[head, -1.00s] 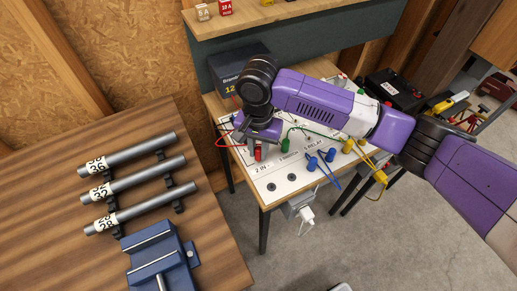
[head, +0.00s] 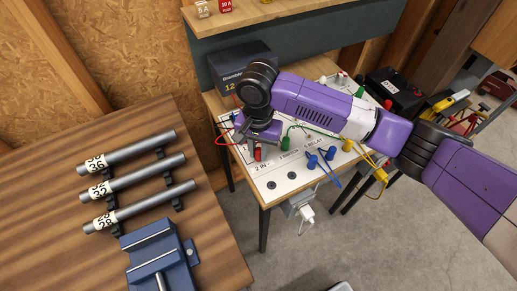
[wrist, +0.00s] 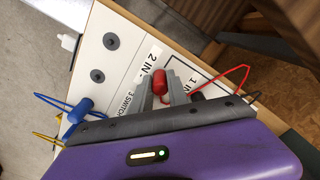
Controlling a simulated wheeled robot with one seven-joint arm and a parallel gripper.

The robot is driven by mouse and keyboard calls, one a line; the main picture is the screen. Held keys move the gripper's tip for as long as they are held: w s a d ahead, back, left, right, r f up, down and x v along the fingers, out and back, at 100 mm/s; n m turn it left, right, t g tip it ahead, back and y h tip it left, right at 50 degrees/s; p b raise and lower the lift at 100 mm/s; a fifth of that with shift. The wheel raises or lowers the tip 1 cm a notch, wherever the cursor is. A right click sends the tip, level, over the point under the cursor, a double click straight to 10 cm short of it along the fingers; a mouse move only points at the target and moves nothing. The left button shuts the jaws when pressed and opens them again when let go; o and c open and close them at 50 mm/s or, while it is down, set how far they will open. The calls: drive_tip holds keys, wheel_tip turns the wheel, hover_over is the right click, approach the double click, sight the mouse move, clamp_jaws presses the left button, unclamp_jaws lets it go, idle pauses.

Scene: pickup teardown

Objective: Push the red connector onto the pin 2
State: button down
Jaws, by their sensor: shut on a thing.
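The red connector (wrist: 160,84) is between the two fingers of my gripper (wrist: 162,90), which is shut on it. In the head view my gripper (head: 260,142) points down over the white board, and the red connector (head: 257,154) shows just below it. A red wire (wrist: 232,78) loops off to the right in the wrist view. The white board (wrist: 92,30) carries a printed "2 IN" label beside the connector. Two dark round pins (wrist: 97,76) (wrist: 111,41) stand bare on the board. Whether the connector touches any pin is hidden.
A dark battery box (head: 240,66) is behind. A wooden bench with pipes (head: 140,178) and a blue vise (head: 158,255) is at left.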

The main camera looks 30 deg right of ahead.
sight(259, 149)
drive_tip(key=shift+f, duration=0.25)
drive_tip(key=c, duration=1.2)
unclamp_jaws()
wheel_tip(259, 149, up, 8)
drive_tip(key=shift+f+b, duration=0.1)
drive_tip(key=shift+b, duration=0.2)
